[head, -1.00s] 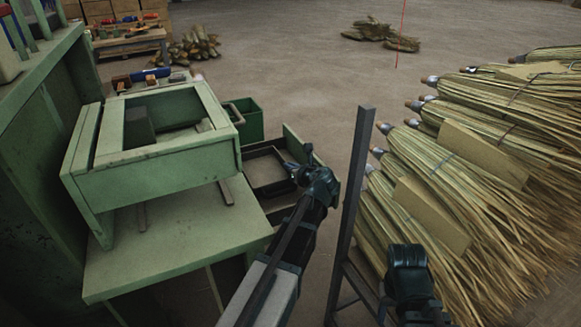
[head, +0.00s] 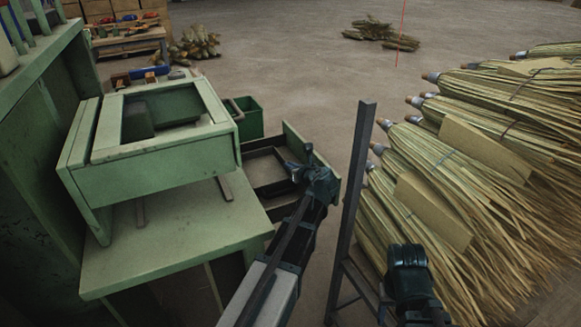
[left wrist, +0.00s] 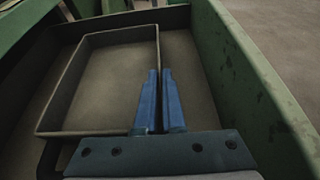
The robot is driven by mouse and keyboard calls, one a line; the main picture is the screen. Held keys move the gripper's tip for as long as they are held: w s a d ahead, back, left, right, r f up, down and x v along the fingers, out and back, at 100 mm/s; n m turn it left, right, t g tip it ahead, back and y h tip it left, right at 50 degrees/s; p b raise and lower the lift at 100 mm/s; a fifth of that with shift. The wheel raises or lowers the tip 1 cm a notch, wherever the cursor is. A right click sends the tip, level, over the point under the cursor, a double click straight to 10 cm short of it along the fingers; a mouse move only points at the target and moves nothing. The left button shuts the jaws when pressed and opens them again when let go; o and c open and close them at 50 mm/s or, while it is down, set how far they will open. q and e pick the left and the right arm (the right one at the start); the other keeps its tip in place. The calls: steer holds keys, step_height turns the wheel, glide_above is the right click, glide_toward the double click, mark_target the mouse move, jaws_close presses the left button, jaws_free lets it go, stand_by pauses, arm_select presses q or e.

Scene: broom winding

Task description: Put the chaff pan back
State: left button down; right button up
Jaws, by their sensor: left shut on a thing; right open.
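The chaff pan is a shallow, dark rectangular pan (head: 264,153) at the right side of the green machine. It also shows in the left wrist view (left wrist: 88,132), inside a larger green-walled bay (left wrist: 240,75). My left gripper (head: 291,168) is shut on the pan's right wall; its blue fingers (left wrist: 159,75) straddle that wall in the left wrist view. Whether the pan touches the bay floor cannot be told. My right gripper (head: 408,256) is at the lower right, apart from the pan, open, with its fingertips hard to make out.
The green machine (head: 150,160) fills the left. A green bin (head: 247,122) stands behind the bay. A dark upright post (head: 352,190) stands between my two arms. Broom bundles (head: 480,150) lie along the right. Open floor (head: 290,60) lies beyond.

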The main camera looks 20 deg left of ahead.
arm_select(q)
steer(key=shift+f, duration=0.15)
steer(key=c, duration=0.9)
jaws_free()
steer(key=shift+c, duration=0.2)
steer(key=p+v, duration=0.4)
steer(key=v, duration=0.8)
steer(key=shift+s+d+r+p, duration=0.1)
steer(key=shift+r+p, duration=0.15)
steer(key=shift+p, duration=0.1)
steer(key=shift+s+d+r, duration=0.15)
steer(key=shift+s+d, duration=0.25)
steer(key=shift+d, duration=0.15)
